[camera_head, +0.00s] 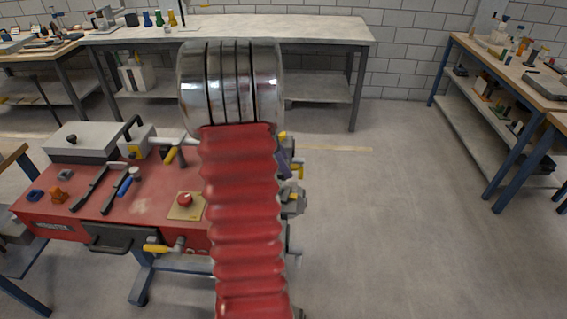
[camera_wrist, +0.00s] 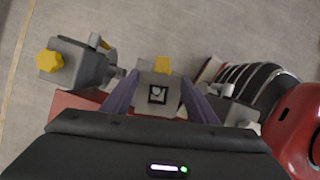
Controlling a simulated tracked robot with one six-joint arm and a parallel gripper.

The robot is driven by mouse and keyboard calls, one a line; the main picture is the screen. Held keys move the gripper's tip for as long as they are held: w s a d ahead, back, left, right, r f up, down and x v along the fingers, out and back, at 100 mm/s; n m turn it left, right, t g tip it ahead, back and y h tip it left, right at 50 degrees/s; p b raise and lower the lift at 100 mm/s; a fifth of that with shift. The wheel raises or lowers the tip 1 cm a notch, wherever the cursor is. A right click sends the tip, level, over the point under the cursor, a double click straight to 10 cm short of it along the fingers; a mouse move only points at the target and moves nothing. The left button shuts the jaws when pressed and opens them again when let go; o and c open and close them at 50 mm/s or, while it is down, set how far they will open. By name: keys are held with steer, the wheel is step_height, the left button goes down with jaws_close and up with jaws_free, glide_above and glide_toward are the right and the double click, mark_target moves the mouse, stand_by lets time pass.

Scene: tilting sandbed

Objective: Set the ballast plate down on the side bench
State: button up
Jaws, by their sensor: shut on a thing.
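My gripper (camera_wrist: 159,84) has purple fingers on both sides of a grey block (camera_wrist: 157,97) with a yellow top and a dark square mark. It is shut on this block. In the head view, part of my gripper (camera_head: 285,160) shows past my red arm, at the right edge of the red worktable (camera_head: 140,207). I cannot tell whether the block is the ballast plate; no other plate is clearly visible. A long bench (camera_head: 300,28) stands at the back and a blue-legged bench (camera_head: 497,62) at the right; which is the side bench is unclear.
A grey clamp with a yellow star knob (camera_wrist: 62,66) stands left of the fingers. The red table carries a red button (camera_head: 185,199), dark tools (camera_head: 90,187) and a white-topped box (camera_head: 88,138). My arm hides the table's right part. Floor at the right is clear.

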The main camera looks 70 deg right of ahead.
steer(key=shift+r, duration=0.1)
steer(key=shift+r, duration=3.2)
